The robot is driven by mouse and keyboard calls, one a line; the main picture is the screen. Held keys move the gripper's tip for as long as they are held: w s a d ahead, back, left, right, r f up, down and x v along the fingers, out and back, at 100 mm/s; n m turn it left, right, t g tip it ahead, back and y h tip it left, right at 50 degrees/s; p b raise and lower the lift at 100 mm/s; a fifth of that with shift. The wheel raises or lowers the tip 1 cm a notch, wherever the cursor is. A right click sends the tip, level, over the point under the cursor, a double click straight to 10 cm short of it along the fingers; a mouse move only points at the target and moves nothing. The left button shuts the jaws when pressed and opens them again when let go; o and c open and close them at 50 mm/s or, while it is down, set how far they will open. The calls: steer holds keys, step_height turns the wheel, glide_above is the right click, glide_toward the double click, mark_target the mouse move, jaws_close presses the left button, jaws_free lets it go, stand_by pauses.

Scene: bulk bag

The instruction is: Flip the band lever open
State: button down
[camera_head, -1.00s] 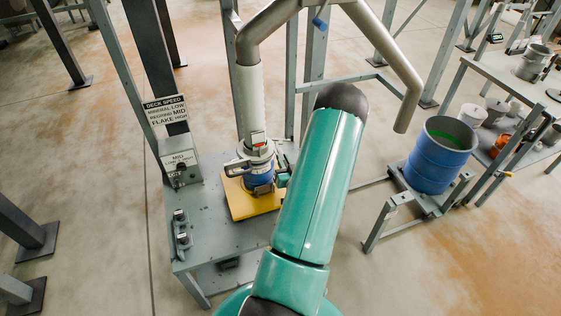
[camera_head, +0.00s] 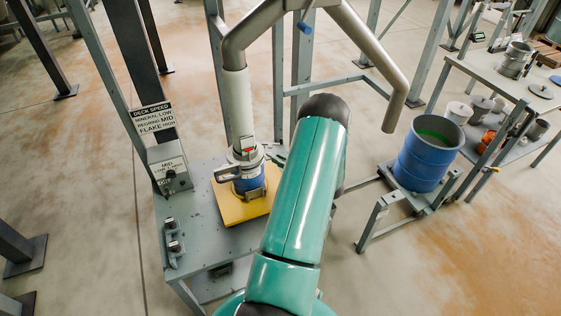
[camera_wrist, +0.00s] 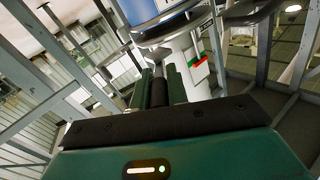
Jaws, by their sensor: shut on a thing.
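A pale spout (camera_head: 239,115) comes down to a metal clamp band (camera_head: 243,156) on a blue-sided cylinder (camera_head: 249,184), which stands on a yellow plate (camera_head: 233,211). A grey looped arm (camera_head: 222,174) juts from the band's left side. In the wrist view my gripper (camera_wrist: 160,80) has its green fingers closed around a dark bar (camera_wrist: 160,96), which looks like the band lever. The pale spout with a red-and-green tag (camera_wrist: 199,69) is just beyond the fingertips. In the head view my arm hides most of the gripper, to the right of the band.
A bent pipe (camera_head: 370,55) hangs overhead. A blue drum (camera_head: 427,155) stands right, near a cluttered table (camera_head: 490,85). Grey posts surround the spout.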

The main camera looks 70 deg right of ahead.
steer(key=c, duration=1.4)
jaws_free()
steer(key=shift+o, duration=0.2)
steer(key=v, duration=1.3)
steer(key=shift+s, duration=0.4)
